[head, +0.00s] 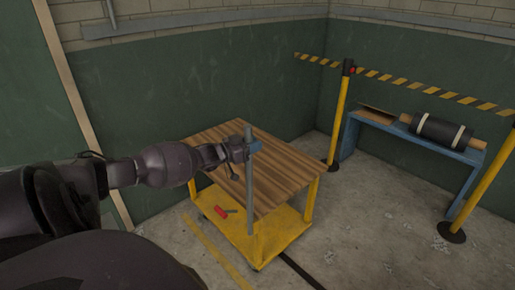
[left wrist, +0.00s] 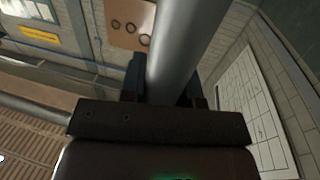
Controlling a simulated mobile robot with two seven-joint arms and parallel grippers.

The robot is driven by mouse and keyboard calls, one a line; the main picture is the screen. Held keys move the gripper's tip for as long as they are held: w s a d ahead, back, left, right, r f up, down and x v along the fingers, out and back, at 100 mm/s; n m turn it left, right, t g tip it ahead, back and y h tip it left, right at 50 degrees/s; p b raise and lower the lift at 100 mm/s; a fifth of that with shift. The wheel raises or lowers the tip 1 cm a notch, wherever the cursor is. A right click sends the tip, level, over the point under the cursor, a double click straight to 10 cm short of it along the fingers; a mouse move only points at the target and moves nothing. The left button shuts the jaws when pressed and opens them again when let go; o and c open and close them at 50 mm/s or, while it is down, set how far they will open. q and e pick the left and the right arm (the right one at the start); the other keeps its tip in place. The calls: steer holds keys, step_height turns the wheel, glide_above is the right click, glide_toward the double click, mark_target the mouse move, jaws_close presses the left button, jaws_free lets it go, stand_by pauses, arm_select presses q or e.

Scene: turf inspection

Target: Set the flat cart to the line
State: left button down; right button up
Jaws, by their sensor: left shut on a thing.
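The flat cart has a wooden top (head: 285,175) and a yellow lower deck (head: 275,238) with yellow corner posts. A grey upright bar (head: 249,195) stands at its near edge. My left gripper (head: 243,150) is shut on this bar near its upper end. In the left wrist view the bar (left wrist: 187,45) runs up between the jaws. A yellow line (head: 215,252) lies on the floor left of the cart, and a dark line (head: 300,270) runs out from under its near side. The cart hides part of the floor. My right gripper is not in view.
A red-handled tool (head: 221,212) lies on the lower deck. A blue bench (head: 415,142) with a black roll (head: 441,132) stands at the right, behind yellow barrier posts (head: 341,112) and striped tape (head: 400,83). Green walls close off the back. Floor is clear at the front right.

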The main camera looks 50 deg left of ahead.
arm_select(q)
steer(key=shift+a+r, duration=0.25)
steer(key=shift+a, duration=0.05)
steer(key=c, duration=1.1)
jaws_free()
steer(key=shift+c, duration=0.2)
steer(key=o, duration=0.3)
steer(key=shift+a+f, duration=0.1)
steer(key=shift+f, duration=0.05)
steer(key=p+v, duration=0.1)
steer(key=v, duration=0.9)
steer(key=shift+s, duration=0.35)
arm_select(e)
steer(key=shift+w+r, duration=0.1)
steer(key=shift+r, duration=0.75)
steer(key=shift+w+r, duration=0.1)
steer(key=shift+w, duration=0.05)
